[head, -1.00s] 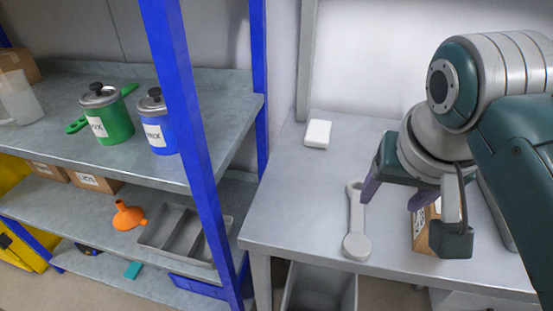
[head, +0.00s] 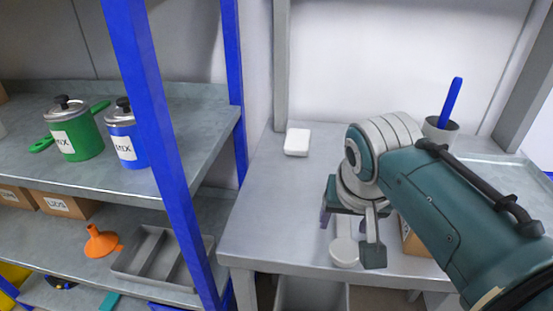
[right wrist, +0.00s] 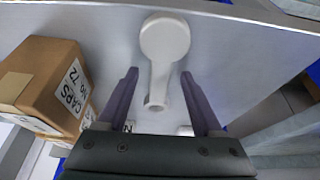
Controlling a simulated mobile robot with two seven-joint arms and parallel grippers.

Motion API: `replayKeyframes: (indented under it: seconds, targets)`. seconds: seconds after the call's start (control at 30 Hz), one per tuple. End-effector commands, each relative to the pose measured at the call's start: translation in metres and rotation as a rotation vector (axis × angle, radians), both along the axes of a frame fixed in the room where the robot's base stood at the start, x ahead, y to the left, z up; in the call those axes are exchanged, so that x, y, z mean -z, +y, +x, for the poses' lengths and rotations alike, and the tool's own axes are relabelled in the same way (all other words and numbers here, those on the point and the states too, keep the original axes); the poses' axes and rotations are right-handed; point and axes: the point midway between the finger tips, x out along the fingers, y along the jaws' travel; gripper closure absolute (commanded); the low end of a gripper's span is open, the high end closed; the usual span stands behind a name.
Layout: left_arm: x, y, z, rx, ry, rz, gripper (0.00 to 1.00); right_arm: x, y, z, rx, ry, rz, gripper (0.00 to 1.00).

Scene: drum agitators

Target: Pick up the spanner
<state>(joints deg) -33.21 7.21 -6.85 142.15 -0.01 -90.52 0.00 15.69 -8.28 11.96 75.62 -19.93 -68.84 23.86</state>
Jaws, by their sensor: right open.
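The spanner (head: 345,250) is light grey and lies on the grey table. In the head view only its round end shows well, since my right arm and hand cover most of the rest. The spanner (right wrist: 164,45) shows in the right wrist view with its round head up and its handle running down between the fingers. My right gripper (right wrist: 159,73) is open, one finger on each side of the handle, with gaps to both. It also shows in the head view (head: 342,222) above the table. My left gripper is not in view.
A cardboard box (right wrist: 45,85) stands beside the right gripper. A white block (head: 297,142) lies at the table's back left. A cup (head: 440,131) with a blue-handled tool stands behind my arm. A blue-post shelf (head: 165,130) is at left; the table's left part is clear.

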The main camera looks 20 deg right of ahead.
Motion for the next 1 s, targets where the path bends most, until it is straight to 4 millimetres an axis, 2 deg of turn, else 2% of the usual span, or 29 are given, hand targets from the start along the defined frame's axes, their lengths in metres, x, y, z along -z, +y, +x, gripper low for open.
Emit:
replayKeyframes:
  seconds: [0.23,0.83,1.0]
  targets:
    - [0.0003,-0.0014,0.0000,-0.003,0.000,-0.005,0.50,0.0010,-0.0005,0.0009,0.000,-0.001,0.000,0.32]
    - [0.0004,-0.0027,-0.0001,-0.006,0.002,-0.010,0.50,0.0010,-0.0003,0.0007,0.000,-0.001,0.000,1.00]
    - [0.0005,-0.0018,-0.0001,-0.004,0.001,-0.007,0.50,0.0010,-0.0003,0.0007,0.000,-0.001,0.000,1.00]
